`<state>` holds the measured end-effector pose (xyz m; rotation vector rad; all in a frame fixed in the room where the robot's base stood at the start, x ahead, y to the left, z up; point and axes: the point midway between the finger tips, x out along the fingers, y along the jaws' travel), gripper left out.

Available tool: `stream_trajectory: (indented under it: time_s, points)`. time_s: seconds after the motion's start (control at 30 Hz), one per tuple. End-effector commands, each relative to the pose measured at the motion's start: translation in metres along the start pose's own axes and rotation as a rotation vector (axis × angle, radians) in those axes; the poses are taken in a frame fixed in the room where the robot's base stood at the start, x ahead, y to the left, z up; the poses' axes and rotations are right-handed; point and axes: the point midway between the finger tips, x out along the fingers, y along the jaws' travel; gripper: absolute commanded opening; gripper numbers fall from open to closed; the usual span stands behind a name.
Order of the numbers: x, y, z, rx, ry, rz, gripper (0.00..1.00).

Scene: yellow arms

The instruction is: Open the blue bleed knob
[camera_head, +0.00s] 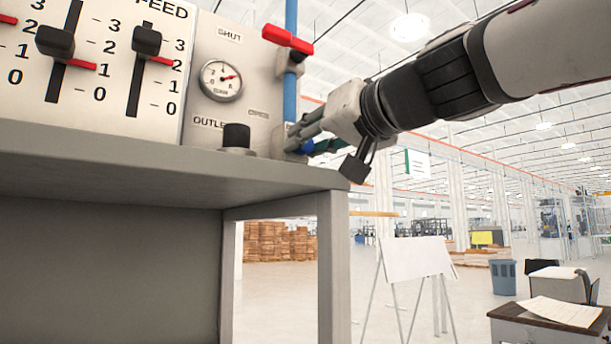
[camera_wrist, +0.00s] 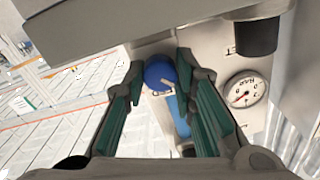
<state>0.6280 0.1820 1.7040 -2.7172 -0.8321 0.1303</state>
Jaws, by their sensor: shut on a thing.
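The blue bleed knob (camera_head: 307,147) sits low on the light panel, by the bottom of a blue pipe (camera_head: 291,95). In the head view it is mostly hidden by my gripper (camera_head: 298,143), which reaches in from the right. In the wrist view the round blue knob (camera_wrist: 159,73) lies between the two green-padded fingertips of my gripper (camera_wrist: 161,68). The fingers are shut on it, one on each side. Its markings are too small to read.
A red lever (camera_head: 287,39) crosses the pipe above. A dial gauge (camera_head: 221,80) and a black knob (camera_head: 237,136) are to the left, with black sliders (camera_head: 146,40) farther left. A grey bench (camera_head: 150,160) lies below.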

Motion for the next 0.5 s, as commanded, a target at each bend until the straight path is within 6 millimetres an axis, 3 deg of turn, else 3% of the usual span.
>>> stream_trajectory:
  time_s: [0.5]
  points:
    - [-0.0002,0.0005,0.0001,0.403,-0.001,0.000,0.00]
